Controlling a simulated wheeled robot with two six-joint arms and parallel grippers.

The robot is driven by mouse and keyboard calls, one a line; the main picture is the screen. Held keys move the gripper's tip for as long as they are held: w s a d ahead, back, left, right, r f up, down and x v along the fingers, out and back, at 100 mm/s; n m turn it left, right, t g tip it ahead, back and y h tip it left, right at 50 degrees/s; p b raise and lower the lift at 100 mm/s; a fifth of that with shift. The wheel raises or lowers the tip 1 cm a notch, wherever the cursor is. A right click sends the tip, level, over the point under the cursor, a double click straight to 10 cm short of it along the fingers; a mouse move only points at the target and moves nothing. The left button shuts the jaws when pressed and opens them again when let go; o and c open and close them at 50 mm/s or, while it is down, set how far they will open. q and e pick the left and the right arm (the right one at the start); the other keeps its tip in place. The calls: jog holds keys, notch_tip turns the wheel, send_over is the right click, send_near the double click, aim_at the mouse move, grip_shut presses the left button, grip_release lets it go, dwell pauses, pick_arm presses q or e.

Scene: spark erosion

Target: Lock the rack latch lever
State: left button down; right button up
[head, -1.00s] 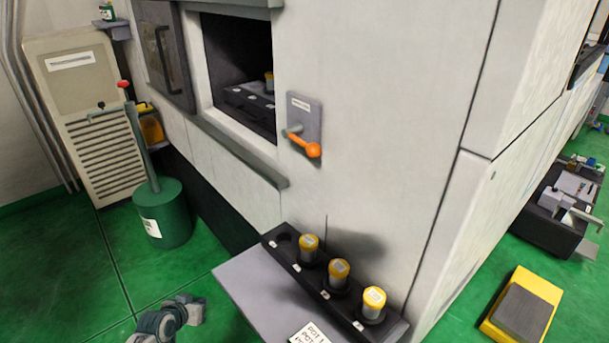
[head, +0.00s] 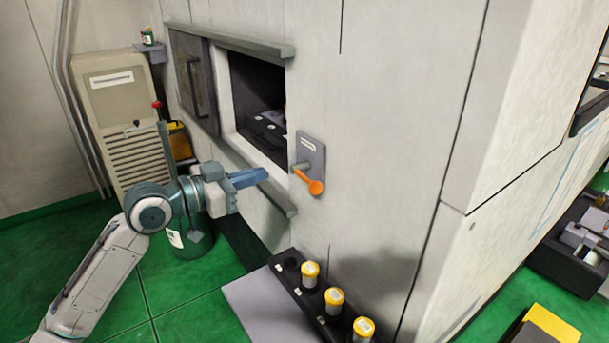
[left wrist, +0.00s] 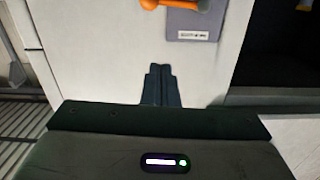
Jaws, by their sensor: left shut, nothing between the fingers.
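The rack latch lever (head: 309,182) is orange with a ball end and slants down to the right from its grey plate (head: 312,154) on the machine's front wall. My left gripper (head: 264,175) is shut and empty, a little to the left of the lever and apart from it. In the left wrist view the closed fingers (left wrist: 160,86) point at the pale wall. There the lever (left wrist: 168,4) and its labelled plate (left wrist: 194,20) show at the top edge, partly cut off. My right gripper is in neither view.
An open window (head: 258,95) with a dark rack inside lies left of the plate, with a ledge (head: 270,190) below it. A black holder (head: 288,282) with yellow-capped pots stands below on a grey shelf. A green drum (head: 190,240) stands behind my left arm.

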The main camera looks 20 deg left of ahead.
pick_arm(q)
jog(key=shift+w+a+f, duration=0.1)
jog(key=w+d+f+p, duration=0.4)
jog(key=w+d+p, duration=0.2)
jog(key=w, duration=0.2)
jog(key=shift+w+d+f+p, duration=0.2)
jog(key=shift+w+d+p, duration=0.05)
jog(key=shift+w+p, duration=0.05)
dwell(0.6)
